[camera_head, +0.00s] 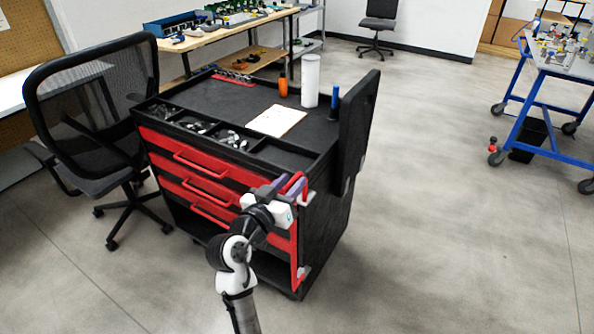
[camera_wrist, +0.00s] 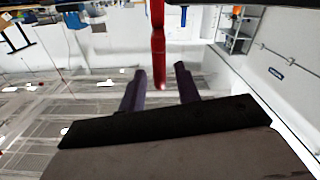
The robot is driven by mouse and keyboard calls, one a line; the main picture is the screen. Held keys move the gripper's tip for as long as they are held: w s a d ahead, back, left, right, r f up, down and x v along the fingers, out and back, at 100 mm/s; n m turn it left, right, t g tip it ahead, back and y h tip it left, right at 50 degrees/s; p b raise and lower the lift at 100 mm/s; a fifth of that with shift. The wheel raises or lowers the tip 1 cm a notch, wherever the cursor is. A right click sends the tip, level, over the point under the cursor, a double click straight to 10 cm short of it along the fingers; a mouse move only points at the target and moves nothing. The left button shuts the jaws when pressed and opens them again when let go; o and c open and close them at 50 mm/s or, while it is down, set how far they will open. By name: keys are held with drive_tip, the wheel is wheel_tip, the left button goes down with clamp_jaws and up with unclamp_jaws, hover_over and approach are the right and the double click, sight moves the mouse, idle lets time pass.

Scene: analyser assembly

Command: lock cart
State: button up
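The cart (camera_head: 325,205) is a black tool cart with red drawers in the head view. A red bar (camera_head: 294,250) runs up its right front corner, and its upper end lies at my gripper (camera_head: 286,184). In the wrist view, a narrow red bar (camera_wrist: 158,45) reaches down between the two purple fingers of my gripper (camera_wrist: 160,82). Gaps show on both sides of the bar, so the gripper is open around its end, apart from it. The contact area is partly hidden by my wrist in the head view.
An orange bottle (camera_head: 283,86), a white cylinder (camera_head: 310,80) and a paper sheet (camera_head: 276,121) stand or lie on the cart top. A black panel (camera_head: 357,125) rises at its right side. An office chair (camera_head: 95,120) stands close left.

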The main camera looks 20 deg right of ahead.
sight(298, 175)
drive_tip(key=shift+p+x, duration=0.3)
drive_tip(key=shift+x, duration=1.6)
clamp_jaws()
